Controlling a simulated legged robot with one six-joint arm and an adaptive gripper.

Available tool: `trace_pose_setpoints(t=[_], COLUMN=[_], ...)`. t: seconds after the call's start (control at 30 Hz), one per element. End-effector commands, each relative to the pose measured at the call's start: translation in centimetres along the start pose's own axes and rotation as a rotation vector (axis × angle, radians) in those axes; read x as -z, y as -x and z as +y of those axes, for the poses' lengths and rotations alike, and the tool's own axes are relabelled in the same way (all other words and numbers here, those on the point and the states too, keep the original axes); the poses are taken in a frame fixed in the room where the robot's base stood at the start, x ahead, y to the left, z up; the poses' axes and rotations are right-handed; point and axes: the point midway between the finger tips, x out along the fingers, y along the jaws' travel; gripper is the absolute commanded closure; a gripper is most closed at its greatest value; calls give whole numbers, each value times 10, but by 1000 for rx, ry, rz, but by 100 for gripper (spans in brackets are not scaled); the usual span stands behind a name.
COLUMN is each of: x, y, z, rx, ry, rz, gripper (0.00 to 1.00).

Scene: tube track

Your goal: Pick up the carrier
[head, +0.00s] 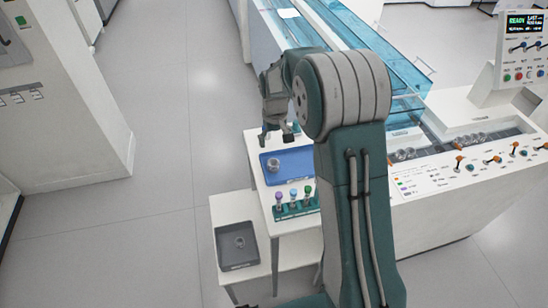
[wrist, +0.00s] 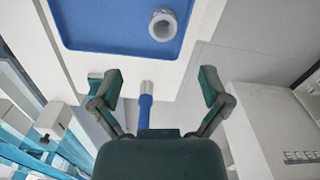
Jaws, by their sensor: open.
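A small round, clear-grey carrier with a dark hole in its top stands in the blue tray (head: 292,158). The carrier (head: 273,165) is near the tray's left side in the head view. In the wrist view the carrier (wrist: 163,24) is at the top, ahead of the fingertips and apart from them. My gripper (head: 276,137) is above the tray's far edge. In the wrist view my gripper (wrist: 160,84) has its fingers spread wide with no carrier between them. A blue rod with a pale end (wrist: 146,100) shows between the fingers; I cannot tell what it rests on.
A green rack (head: 296,208) with several colour-capped tubes stands before the blue tray. A grey tray (head: 238,262) on a lower shelf holds another round piece (head: 239,242). The white machine with a blue transparent cover (head: 400,75) is on the right. Floor on the left is clear.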

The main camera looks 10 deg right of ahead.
Motion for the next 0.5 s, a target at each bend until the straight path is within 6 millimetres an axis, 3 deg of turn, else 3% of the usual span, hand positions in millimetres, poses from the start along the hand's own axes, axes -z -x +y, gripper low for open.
trace_pose_setpoints(t=[0.23, 0.5], x=[0, 0], y=[-40, -60], z=[0, 0], rx=[1, 2], ry=[0, 0], rz=[-4, -2], gripper=[4, 4])
